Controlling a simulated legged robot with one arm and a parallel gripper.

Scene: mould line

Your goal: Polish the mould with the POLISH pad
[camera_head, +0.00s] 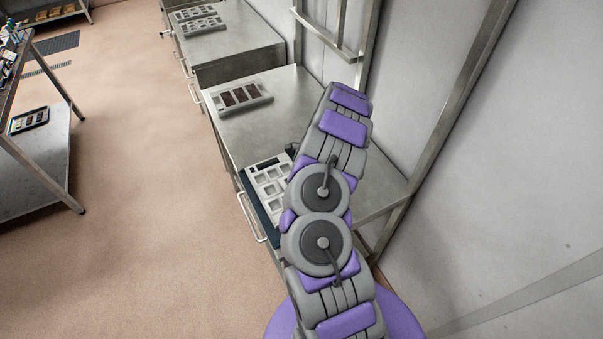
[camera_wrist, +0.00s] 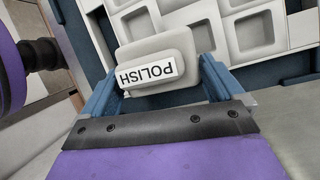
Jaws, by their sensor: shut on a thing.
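The POLISH pad (camera_wrist: 158,45) is a pale block with a raised grip and a white label, upside down in the wrist view. My gripper (camera_wrist: 158,82) has its blue fingers on either side of the grip and is shut on it. The pad is over one edge of the mould (camera_wrist: 224,42), a pale grey plate with square cavities. I cannot tell whether pad and mould touch. In the head view the mould (camera_head: 256,180) lies on the near end of the steel bench, partly hidden by my arm. My gripper and the pad are hidden there.
A blue mat (camera_wrist: 270,72) lies under the mould. A mould with dark-filled cavities (camera_head: 238,96) stands farther back on the bench (camera_head: 255,128). Steel uprights (camera_head: 440,130) and a wall are at right. A work table stands at far left, with clear floor between.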

